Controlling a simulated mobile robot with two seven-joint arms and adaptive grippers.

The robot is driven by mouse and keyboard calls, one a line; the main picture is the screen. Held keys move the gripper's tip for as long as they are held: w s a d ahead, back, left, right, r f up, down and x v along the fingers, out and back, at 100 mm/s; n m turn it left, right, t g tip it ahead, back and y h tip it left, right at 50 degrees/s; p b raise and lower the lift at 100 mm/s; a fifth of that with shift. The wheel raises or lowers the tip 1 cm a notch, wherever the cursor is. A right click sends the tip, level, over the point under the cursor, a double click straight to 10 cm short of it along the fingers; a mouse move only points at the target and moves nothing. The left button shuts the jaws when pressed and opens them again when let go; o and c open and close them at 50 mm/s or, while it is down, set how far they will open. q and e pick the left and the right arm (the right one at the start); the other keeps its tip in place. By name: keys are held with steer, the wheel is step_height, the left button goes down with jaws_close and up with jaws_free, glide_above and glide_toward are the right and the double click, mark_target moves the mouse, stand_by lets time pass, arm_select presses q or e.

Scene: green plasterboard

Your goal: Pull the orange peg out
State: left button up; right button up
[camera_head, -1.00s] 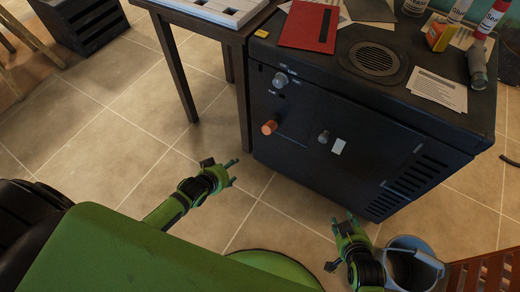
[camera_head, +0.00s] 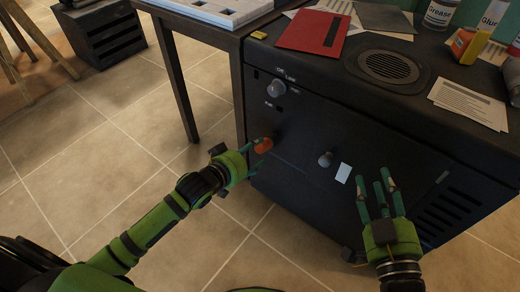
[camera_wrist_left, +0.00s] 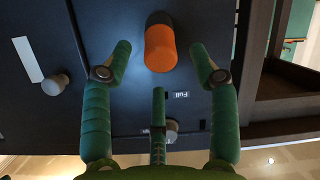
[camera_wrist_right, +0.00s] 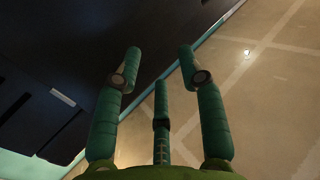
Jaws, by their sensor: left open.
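The orange peg (camera_head: 264,145) sticks out of the front of the dark cabinet (camera_head: 330,120), low on its left side. In the left wrist view the peg (camera_wrist_left: 160,46) is a rounded orange cylinder on a dark base. My left gripper (camera_head: 254,158) is at the peg in the head view. Its fingers (camera_wrist_left: 160,62) are open, one on each side of the peg, with gaps between. My right gripper (camera_head: 384,184) is in front of the cabinet's right part, fingers spread and empty. The right wrist view shows its open fingers (camera_wrist_right: 160,65) with nothing between them.
A grey knob (camera_head: 325,159) and a white label (camera_head: 343,173) are right of the peg. Another knob (camera_head: 277,87) is above it. A table (camera_head: 200,22) stands left of the cabinet. The tiled floor (camera_head: 100,150) is mostly clear.

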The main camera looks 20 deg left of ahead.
mark_target(259, 149)
arm_select(q)
steer(key=b+x, duration=0.1)
steer(key=x, duration=0.3)
steer(key=shift+d+f, duration=0.1)
steer(key=shift+w+b, duration=0.1)
steer(key=shift+b, duration=0.2)
arm_select(e)
steer(key=s+a+r+n+t+y, duration=0.1)
steer(key=s+a+r+t+y, duration=0.1)
steer(key=r, duration=0.8)
steer(key=shift+s+n+t+y, duration=0.3)
steer(key=shift+s+t+y, duration=0.7)
steer(key=shift+t, duration=0.6)
steer(key=shift+w+a, duration=0.1)
steer(key=shift+w, duration=0.05)
arm_select(q)
steer(key=c, duration=1.2)
steer(key=o, duration=0.4)
steer(key=c, duration=0.4)
arm_select(e)
steer(key=shift+w, duration=0.1)
